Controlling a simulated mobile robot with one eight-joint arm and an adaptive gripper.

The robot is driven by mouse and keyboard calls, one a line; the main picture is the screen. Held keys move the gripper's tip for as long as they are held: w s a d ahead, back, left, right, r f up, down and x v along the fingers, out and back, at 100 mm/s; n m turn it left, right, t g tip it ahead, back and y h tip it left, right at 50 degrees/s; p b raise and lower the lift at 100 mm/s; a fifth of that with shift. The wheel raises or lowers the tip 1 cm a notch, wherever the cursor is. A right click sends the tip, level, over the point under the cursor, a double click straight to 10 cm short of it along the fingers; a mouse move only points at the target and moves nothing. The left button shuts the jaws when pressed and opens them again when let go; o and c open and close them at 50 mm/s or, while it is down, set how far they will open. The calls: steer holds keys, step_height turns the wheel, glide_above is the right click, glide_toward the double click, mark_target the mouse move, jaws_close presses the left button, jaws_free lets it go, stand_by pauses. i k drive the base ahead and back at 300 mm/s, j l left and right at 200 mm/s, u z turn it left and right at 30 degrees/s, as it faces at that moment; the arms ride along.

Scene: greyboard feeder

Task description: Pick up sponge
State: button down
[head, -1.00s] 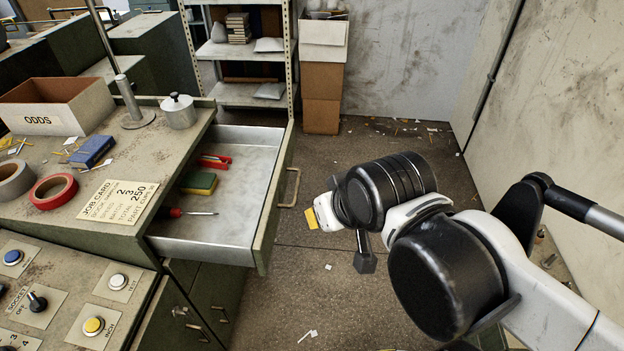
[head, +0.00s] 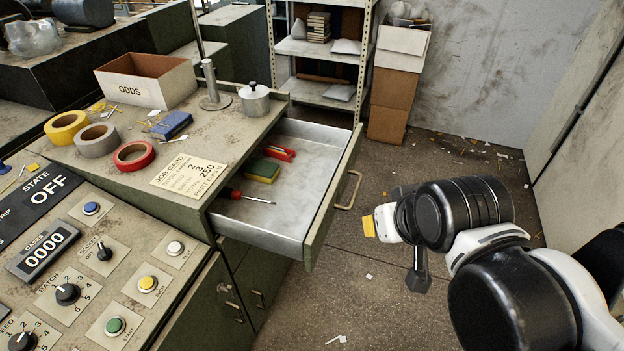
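The sponge (head: 262,171), yellow with a green top, lies inside the open drawer (head: 295,225) toward its back left. A red-handled tool (head: 280,153) lies just behind it, and a screwdriver (head: 250,197) with a red handle lies in front of it. My gripper (head: 372,226) is at the end of my arm, to the right of the drawer and outside it. Only a yellow part and white housing of it show clearly. Its fingers are too small and turned away to judge. The gripper is apart from the sponge.
The drawer front with its handle (head: 348,190) stands out between my gripper and the sponge. On the bench are a metal pot (head: 254,102), an ODDS box (head: 150,85), tape rolls (head: 134,155) and a blue box (head: 171,125). A control panel (head: 90,270) is at front left.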

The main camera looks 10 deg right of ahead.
mark_target(259, 170)
steer(key=u, duration=2.85)
steer(key=z, duration=2.3)
steer(key=i+l+u, duration=0.5)
steer(key=l, duration=0.15)
steer(key=l+u, duration=0.2)
steer(key=l, duration=0.15)
steer(key=i+l+u, duration=0.25)
steer(key=l, duration=0.2)
steer(key=l+u, duration=0.25)
steer(key=l, duration=0.15)
steer(key=l+u, duration=0.25)
steer(key=l, duration=0.2)
steer(key=i, duration=0.05)
